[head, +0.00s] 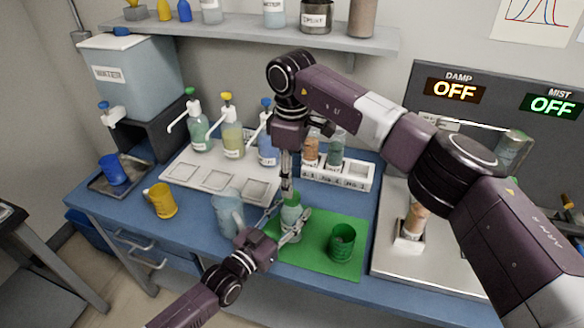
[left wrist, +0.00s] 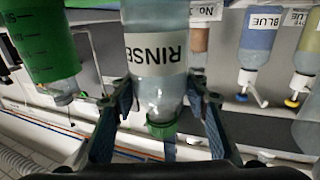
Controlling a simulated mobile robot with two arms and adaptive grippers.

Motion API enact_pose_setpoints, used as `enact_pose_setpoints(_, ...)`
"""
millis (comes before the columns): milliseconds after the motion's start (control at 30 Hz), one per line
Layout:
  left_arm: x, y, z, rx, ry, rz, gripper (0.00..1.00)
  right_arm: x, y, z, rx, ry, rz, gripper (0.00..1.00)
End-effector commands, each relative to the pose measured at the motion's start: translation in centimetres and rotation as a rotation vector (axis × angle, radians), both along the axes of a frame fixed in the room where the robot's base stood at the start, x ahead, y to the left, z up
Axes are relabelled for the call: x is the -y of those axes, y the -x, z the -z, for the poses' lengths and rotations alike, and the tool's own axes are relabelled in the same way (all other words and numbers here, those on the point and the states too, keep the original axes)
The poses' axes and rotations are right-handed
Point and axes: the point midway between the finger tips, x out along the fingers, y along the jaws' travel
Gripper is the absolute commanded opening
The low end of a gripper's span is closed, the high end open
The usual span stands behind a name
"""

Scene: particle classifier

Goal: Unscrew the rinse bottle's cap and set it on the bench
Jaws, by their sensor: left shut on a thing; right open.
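The rinse bottle (head: 291,219) stands upright at the left part of the green mat (head: 318,260). Its green cap (head: 291,198) is on its neck; the cap also shows in the left wrist view (left wrist: 162,130), where the bottle (left wrist: 156,85) appears upside down with its RINSE label. My left gripper (head: 289,224) is shut on the bottle's body, one finger on each side. My right gripper (head: 287,183) points down directly above the cap, open. Whether its fingertips touch the cap cannot be told.
A green cup (head: 342,243) stands on the mat to the right. A clear jug (head: 228,208) is close on the left, with a yellow mug (head: 161,201) farther left. Dispenser bottles and a white vial rack (head: 338,176) stand behind. The blue bench (head: 190,232) is bare around the yellow mug.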

Motion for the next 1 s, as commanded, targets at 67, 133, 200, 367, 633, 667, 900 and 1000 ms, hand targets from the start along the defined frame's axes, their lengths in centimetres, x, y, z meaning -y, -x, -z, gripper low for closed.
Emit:
enact_pose_setpoints(67, 0.0, 0.0, 0.0, -0.001, -0.001, 0.000, 0.00, 0.1, 0.1, 1.4, -0.003, 0.001, 0.000, 0.43)
enact_pose_setpoints(133, 0.0, 0.0, 0.0, -0.001, -0.001, 0.000, 0.00, 0.0, 0.0, 2.4, -0.002, 0.000, 0.000, 0.43)
enact_pose_setpoints(200, 0.0, 0.0, 0.0, -0.001, -0.001, 0.000, 0.00, 0.0, 0.0, 3.3, -0.002, 0.000, 0.000, 0.43)
enact_pose_setpoints(367, 0.0, 0.0, 0.0, -0.001, -0.001, 0.000, 0.00, 0.0, 0.0, 4.4, 0.001, 0.000, -0.001, 0.43)
enact_pose_setpoints(633, 0.0, 0.0, 0.1, -0.001, -0.001, 0.000, 0.00, 0.0, 0.0, 4.7, 0.001, 0.000, -0.001, 0.43)
enact_pose_setpoints(667, 0.0, 0.0, 0.1, -0.001, -0.001, 0.000, 0.00, 0.0, 0.0, 4.7, 0.001, 0.000, -0.001, 0.43)
enact_pose_setpoints(900, 0.0, 0.0, 0.1, -0.001, -0.001, 0.000, 0.00, 0.0, 0.0, 4.7, 0.001, 0.000, -0.002, 0.18)
enact_pose_setpoints(1000, 0.0, 0.0, 0.1, -0.001, -0.001, 0.000, 0.00, 0.0, 0.0, 4.7, 0.001, 0.000, -0.002, 0.07)
